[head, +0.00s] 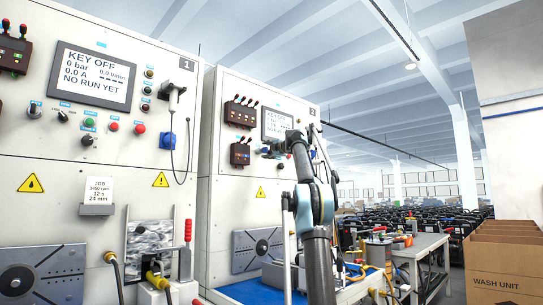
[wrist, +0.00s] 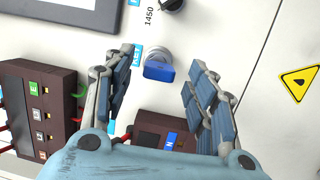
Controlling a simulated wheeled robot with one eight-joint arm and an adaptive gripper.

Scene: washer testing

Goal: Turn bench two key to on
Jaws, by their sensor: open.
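The bench two key (wrist: 158,71) is a blue tab in a round metal collar on the pale panel in the wrist view. In the head view it is a small blue spot (head: 265,150) below the bench two screen (head: 277,124). My gripper (wrist: 163,62) is open, with one finger on each side of the key and no clear contact. In the head view my gripper (head: 284,147) is at the bench two panel (head: 222,165), just right of the key. The screen's writing is too small to read and partly hidden by my arm.
Brown lever boxes (head: 241,113) sit left of the bench two screen; two brown boxes (wrist: 42,115) (wrist: 165,130) show near my fingers. A dark knob (wrist: 172,4) is above the key in the wrist view. Bench one (head: 60,150), its screen (head: 92,74) reading KEY OFF, stands left.

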